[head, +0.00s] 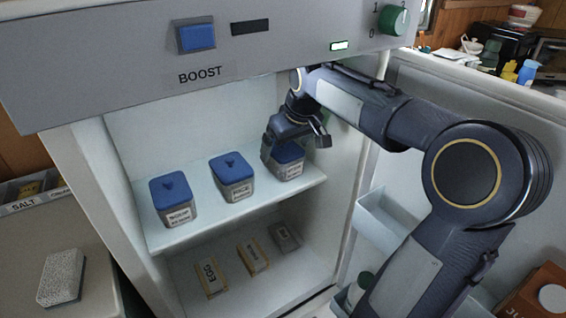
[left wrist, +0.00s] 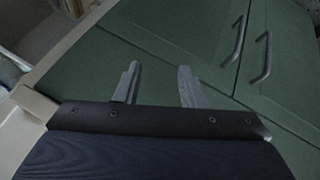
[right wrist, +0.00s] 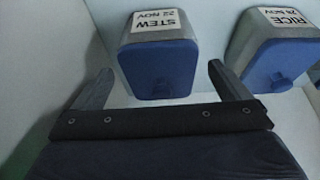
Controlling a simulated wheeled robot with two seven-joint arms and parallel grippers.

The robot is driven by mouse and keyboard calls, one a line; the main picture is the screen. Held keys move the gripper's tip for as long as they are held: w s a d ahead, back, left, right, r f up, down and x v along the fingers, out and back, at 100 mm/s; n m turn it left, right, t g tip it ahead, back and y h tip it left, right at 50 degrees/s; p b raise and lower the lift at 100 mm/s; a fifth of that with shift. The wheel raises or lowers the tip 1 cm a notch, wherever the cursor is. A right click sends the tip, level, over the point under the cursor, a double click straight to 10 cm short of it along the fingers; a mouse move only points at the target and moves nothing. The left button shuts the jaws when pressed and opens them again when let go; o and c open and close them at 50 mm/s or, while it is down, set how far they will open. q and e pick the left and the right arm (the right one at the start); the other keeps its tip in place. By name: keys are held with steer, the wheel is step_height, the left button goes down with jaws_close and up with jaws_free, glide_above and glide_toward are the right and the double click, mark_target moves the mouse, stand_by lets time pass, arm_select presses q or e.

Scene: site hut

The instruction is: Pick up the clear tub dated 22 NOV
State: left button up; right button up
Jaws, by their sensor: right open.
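The clear tub labelled STEW 22 NOV (right wrist: 162,45), with a blue lid, is between the spread fingers of my right gripper (right wrist: 160,72) in the right wrist view, its label upside down. In the head view this tub (head: 289,171) is the rightmost of three on the upper fridge shelf. My right gripper (head: 297,140) is open over its lid and partly hides it; I cannot tell whether the fingers touch it. My left gripper (left wrist: 160,80) is open and empty, facing green cupboard doors in the left wrist view.
A RICE tub (head: 232,180) stands beside it, and another tub (head: 174,200) farther left. The shelf (head: 205,222) has bare room in front. Boxes, including an EGG box (head: 212,279), lie below. The open fridge door with its bin (head: 385,222) is at right; the BOOST panel (head: 130,65) overhangs above.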

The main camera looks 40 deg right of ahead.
mark_target(285, 149)
steer(key=b+x, duration=0.1)
steer(key=x, duration=0.4)
steer(key=shift+s, duration=0.15)
steer(key=c, duration=1.1)
steer(key=shift+c, duration=0.6)
steer(key=shift+r, duration=0.2)
